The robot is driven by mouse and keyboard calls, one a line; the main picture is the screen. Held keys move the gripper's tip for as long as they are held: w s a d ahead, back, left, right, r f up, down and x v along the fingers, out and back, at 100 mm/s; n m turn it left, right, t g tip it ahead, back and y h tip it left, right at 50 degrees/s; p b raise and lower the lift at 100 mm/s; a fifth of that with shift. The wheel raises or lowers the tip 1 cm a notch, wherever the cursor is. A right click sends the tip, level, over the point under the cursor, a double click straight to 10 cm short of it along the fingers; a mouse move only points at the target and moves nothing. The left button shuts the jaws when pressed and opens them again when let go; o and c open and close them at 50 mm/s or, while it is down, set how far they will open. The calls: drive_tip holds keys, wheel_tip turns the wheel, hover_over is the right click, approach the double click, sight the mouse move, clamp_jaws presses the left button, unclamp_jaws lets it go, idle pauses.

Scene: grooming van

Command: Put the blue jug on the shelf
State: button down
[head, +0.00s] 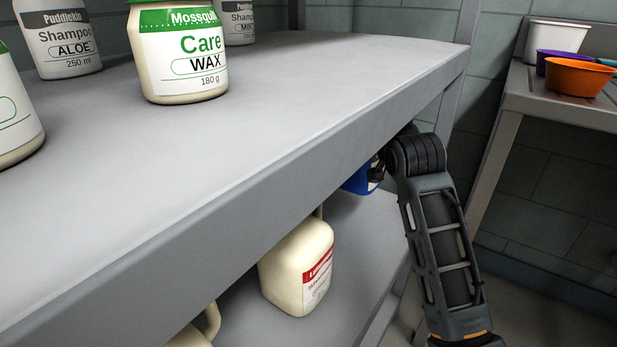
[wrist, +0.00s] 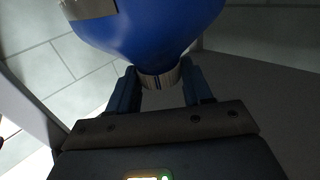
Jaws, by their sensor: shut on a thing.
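The blue jug (head: 361,179) shows in the head view as a small patch below the upper shelf board (head: 330,85), over the lower shelf (head: 350,240). The board's edge and my arm hide most of it. In the wrist view the blue jug (wrist: 150,25) fills the top, with its pale ribbed cap (wrist: 160,78) between my fingers. My gripper (wrist: 158,88) is shut on the jug at its cap or neck. I cannot tell whether the jug's base touches the lower shelf.
A cream jug with a red label (head: 300,268) stands on the lower shelf, left of the blue jug. A wax jar (head: 180,55) and shampoo bottles (head: 60,40) stand on the upper board. A side table at right holds an orange bowl (head: 580,76).

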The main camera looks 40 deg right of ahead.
sight(364, 157)
drive_tip(key=shift+f+b, duration=2.05)
drive_tip(key=shift+f, duration=2.65)
drive_tip(key=c, duration=0.9)
unclamp_jaws()
drive_tip(key=shift+f, duration=0.4)
drive_tip(key=o, duration=0.4)
drive_tip(key=shift+o, duration=0.2)
drive_tip(key=shift+r, duration=0.1)
drive_tip(key=shift+s+a, duration=0.25)
drive_tip(key=shift+s, duration=0.25)
drive_tip(key=p+v, duration=0.3)
drive_tip(key=v, duration=0.8)
